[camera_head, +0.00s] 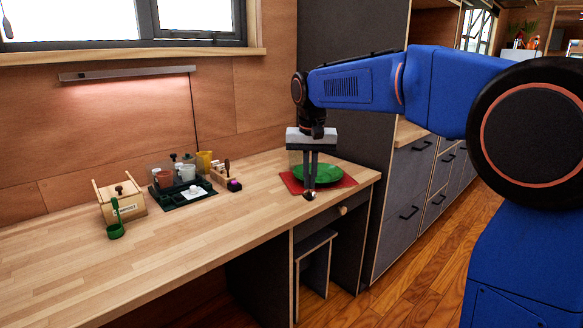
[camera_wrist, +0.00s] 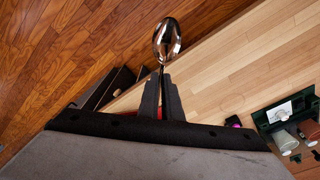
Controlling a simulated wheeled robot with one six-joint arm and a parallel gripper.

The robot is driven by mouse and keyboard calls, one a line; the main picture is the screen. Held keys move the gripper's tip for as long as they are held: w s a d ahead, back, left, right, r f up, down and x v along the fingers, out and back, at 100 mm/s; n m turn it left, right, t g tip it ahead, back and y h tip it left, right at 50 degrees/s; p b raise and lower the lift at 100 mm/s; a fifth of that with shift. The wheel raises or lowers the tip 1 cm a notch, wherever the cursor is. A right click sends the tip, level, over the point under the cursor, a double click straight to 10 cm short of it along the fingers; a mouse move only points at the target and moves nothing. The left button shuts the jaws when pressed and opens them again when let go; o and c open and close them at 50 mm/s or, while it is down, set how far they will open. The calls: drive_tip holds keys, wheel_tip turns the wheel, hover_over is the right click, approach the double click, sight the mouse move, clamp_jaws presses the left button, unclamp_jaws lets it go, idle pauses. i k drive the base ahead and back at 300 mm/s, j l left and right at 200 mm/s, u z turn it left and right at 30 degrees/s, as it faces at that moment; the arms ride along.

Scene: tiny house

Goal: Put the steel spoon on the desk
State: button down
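My gripper (camera_head: 310,184) hangs pointing down near the right front end of the wooden desk (camera_head: 170,250). Its fingers (camera_wrist: 162,82) are shut on the steel spoon (camera_wrist: 167,38). In the wrist view the shiny bowl sticks out beyond the fingertips; most of the handle is hidden between the fingers. In the head view the spoon's bowl (camera_head: 309,196) shows as a small dark, shiny spot below the fingertips, by the desk's front edge. I cannot tell exactly how high it is above the desk top.
Behind my gripper a green plate (camera_head: 325,173) lies on a red mat (camera_head: 346,182). A dark green tray (camera_head: 170,200) with cups, a wooden box (camera_head: 128,208) and a green scoop (camera_head: 115,231) stand further left. The desk's front left is clear. A tall dark cabinet (camera_head: 345,100) stands behind.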

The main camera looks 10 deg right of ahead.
sight(275, 174)
drive_tip(key=i+j, duration=0.15)
drive_tip(key=i, duration=0.25)
drive_tip(key=i+j, duration=0.15)
drive_tip(key=i, duration=0.25)
drive_tip(key=i+j, duration=0.1)
drive_tip(key=i, duration=0.3)
